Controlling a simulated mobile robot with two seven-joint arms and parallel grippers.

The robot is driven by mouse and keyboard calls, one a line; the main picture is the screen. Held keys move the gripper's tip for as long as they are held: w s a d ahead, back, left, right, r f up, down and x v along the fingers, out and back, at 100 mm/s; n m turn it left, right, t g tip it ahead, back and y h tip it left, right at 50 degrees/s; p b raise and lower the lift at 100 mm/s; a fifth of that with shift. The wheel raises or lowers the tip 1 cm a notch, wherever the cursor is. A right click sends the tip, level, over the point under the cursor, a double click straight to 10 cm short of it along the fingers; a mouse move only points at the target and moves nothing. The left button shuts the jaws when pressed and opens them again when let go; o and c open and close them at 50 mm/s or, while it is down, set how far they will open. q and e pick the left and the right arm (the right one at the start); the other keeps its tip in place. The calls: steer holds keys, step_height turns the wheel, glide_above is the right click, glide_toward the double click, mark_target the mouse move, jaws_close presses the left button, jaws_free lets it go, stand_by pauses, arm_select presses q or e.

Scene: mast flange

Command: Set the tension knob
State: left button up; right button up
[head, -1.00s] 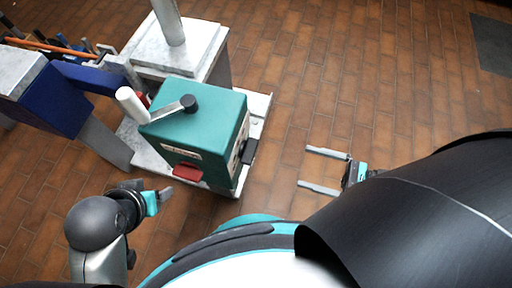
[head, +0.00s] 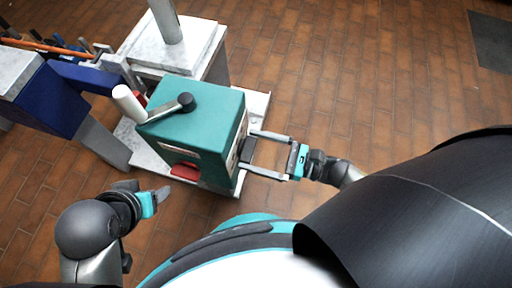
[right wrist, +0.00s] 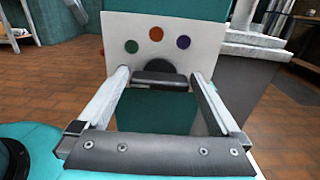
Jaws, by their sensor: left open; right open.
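The teal box (head: 200,115) stands on a pale base at centre left. On its right side is a white panel (right wrist: 200,60) with green, orange-red and purple dots. Below the dots sits the dark tension knob (right wrist: 160,78), a bar in front of a round dark disc; it shows at the box's side in the head view (head: 246,150). My right gripper (head: 247,151) is open, its fingers reaching to either side of the knob; contact cannot be told. My left gripper (head: 163,195) is open and empty, low left, in front of the box.
A crank lever with a white handle (head: 128,103) and black hub lies on top of the box. A red part (head: 185,171) sticks out at its front. A grey mast (head: 166,20) stands behind. Tiled floor to the right is clear.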

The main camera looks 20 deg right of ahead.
steer(key=c, duration=1.1)
arm_select(q)
steer(key=shift+w, duration=0.1)
arm_select(e)
steer(key=shift+o, duration=0.2)
steer(key=shift+m, duration=0.4)
steer(key=m, duration=0.3)
steer(key=shift+d, duration=0.1)
arm_select(q)
steer(key=shift+w+f+p, duration=0.1)
steer(key=shift+f+p, duration=0.3)
steer(key=shift+f, duration=0.4)
arm_select(e)
steer(key=shift+w+d+f+m, duration=0.1)
steer(key=shift+f+m, duration=0.05)
steer(key=shift+m, duration=2.85)
steer(key=shift+w+d+f+m, duration=0.1)
steer(key=shift+m, duration=2.9)
